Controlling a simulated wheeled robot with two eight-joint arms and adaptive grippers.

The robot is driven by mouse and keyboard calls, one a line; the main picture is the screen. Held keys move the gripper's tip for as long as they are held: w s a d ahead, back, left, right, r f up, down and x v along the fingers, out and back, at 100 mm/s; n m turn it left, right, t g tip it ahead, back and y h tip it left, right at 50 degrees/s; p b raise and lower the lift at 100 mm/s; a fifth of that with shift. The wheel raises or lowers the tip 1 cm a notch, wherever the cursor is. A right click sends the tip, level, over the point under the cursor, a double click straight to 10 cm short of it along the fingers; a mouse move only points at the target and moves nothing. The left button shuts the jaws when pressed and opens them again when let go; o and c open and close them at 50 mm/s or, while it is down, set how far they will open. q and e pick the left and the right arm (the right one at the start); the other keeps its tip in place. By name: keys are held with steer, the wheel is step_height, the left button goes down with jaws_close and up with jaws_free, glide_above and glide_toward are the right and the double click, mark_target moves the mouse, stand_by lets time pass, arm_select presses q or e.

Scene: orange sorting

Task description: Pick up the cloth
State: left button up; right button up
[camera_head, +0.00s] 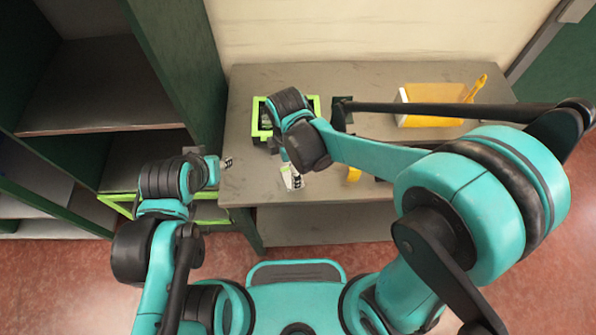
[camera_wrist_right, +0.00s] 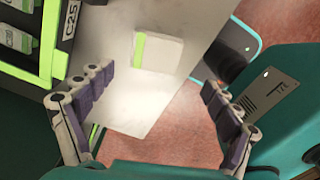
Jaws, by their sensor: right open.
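A white, flat, folded piece with a green stripe along one side, which looks like the cloth (camera_wrist_right: 165,52), lies on the grey tabletop (camera_wrist_right: 130,108) in the right wrist view. My right gripper (camera_wrist_right: 157,80) is open, its two fingers apart with nothing between them. The cloth lies beyond the fingertips, roughly centred between them, and I see no contact. In the head view my right wrist hides most of this spot; a small white patch shows below it. My left gripper (camera_head: 224,163) is by the table's left edge, too small to tell its state.
A green-rimmed crate (camera_head: 262,134) stands on the table behind my right wrist; its dark side shows a C25 label in the wrist view, with bottles inside. A small yellow object (camera_head: 354,174) is near the front edge.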

mark_target(289, 176)
steer(key=f, duration=0.2)
steer(key=f+b, duration=0.1)
steer(key=f, duration=0.1)
steer(key=w+f+b, duration=0.1)
steer(key=f, duration=0.1)
steer(key=shift+a, duration=0.15)
steer(key=shift+r, duration=0.1)
steer(key=c, duration=1.2)
